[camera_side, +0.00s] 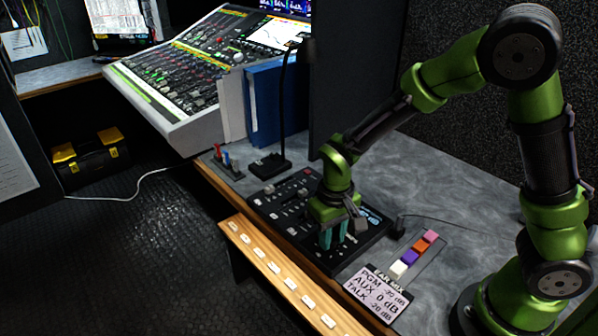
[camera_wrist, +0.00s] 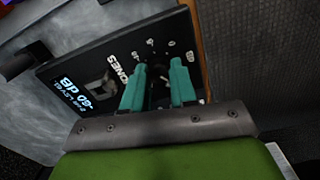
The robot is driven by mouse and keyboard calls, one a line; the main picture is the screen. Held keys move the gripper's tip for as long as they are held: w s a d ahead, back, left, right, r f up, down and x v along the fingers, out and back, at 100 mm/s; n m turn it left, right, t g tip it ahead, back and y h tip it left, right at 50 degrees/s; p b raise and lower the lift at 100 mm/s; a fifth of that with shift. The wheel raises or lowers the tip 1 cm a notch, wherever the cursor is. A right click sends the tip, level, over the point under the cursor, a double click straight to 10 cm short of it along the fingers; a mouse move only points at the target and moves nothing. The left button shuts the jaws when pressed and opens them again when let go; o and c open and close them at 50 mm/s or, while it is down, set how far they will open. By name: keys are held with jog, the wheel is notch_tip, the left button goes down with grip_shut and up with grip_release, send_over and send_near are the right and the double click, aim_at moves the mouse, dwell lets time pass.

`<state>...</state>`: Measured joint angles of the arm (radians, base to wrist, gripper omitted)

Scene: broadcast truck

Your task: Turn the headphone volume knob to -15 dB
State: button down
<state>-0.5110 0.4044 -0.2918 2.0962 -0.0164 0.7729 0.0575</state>
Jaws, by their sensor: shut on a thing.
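The black control panel (camera_side: 262,205) lies on the grey desk. My gripper (camera_side: 332,240) is down at its near right end, teal fingers pointing at the panel. In the wrist view my gripper (camera_wrist: 159,72) is shut on a dark knob (camera_wrist: 160,92), mostly hidden between the fingers. White scale marks and small figures show around the fingertips. The lettering beside them seems to read PHONES (camera_wrist: 118,74). A blue readout (camera_wrist: 75,92) on the panel shows "-60 dB". Where the knob's pointer stands is hidden.
A card (camera_side: 377,292) headed EAR MIX lists PGM, AUX and TALK levels. A strip of coloured blocks (camera_side: 412,256) lies right of the panel. A gooseneck microphone (camera_side: 270,165) and a mixing console (camera_side: 190,75) stand beyond. A wooden rail (camera_side: 285,275) edges the desk.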

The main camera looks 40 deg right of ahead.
jog(key=m, duration=0.4)
jog(key=shift+m, duration=0.3)
jog(key=m, duration=0.3)
jog(key=shift+m, duration=0.3)
jog(key=m, duration=1.1)
jog(key=shift+m, duration=0.4)
jog(key=m, duration=0.4)
jog(key=shift+m, duration=0.4)
jog(key=c, duration=0.9)
grip_release()
